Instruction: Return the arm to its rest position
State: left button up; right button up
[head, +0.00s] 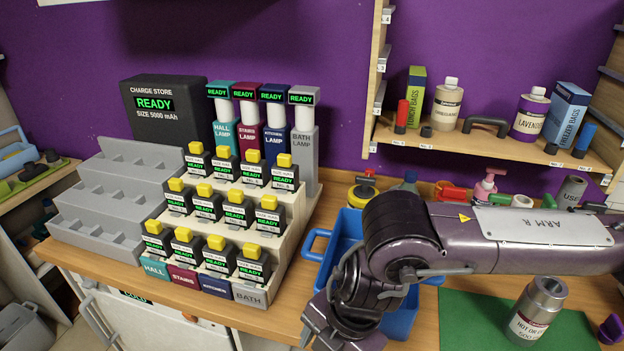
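My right arm (540,240), marked "ARM R", comes in from the right edge and bends down at a dark joint in front of the blue bin. Its lower end with the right gripper (322,322) hangs low at the bottom of the view, just right of the rack of battery packs. The fingers are partly cut off and dark, so I cannot tell if they are open or shut. I see nothing clearly held there. My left arm and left gripper are out of view.
The stepped rack (290,225) holds several yellow-topped packs reading READY; an empty grey rack (110,200) stands left. The blue bin (345,228) is partly behind my arm. A silver canister (537,310) stands on the green mat (465,325) below my forearm. A shelf (490,148) holds bottles and boxes.

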jog(key=s+a+r+n+y, duration=0.15)
jog(key=s+a+y, duration=0.35)
jog(key=a, duration=0.8)
jog(key=w+a+r+m+t+y, duration=0.2)
jog(key=a+r+m+t+y, duration=0.3)
jog(key=r, duration=0.5)
jog(key=w+d+m+t+h, duration=0.2)
jog(key=w+d+m+t, duration=0.3)
jog(key=w+d+m, duration=0.3)
jog(key=w+d+f+m+h, duration=0.2)
jog(key=d+f+m+h, duration=0.3)
jog(key=d+f+m, duration=0.25)
jog(key=s+d+f+m+g+h, duration=0.3)
jog(key=s+d+f, duration=0.35)
jog(key=d, duration=0.35)
jog(key=s+d+f+m+g+h, duration=0.25)
jog(key=s+d+f, duration=0.25)
jog(key=d+f, duration=0.35)
notch_tip(320, 180, down, 28)
jog(key=s+d+g, duration=0.1)
jog(key=s+g, duration=0.1)
jog(key=g, duration=0.1)
jog(key=s+d+f, duration=0.1)
jog(key=s+f, duration=0.9)
jog(key=s+d+f, duration=0.2)
jog(key=s+f, duration=0.8)
jog(key=shift+s+d+f+m+g, duration=0.15)
jog(key=shift+s+d+m+g, duration=0.05)
jog(key=shift+d+m+g, duration=0.15)
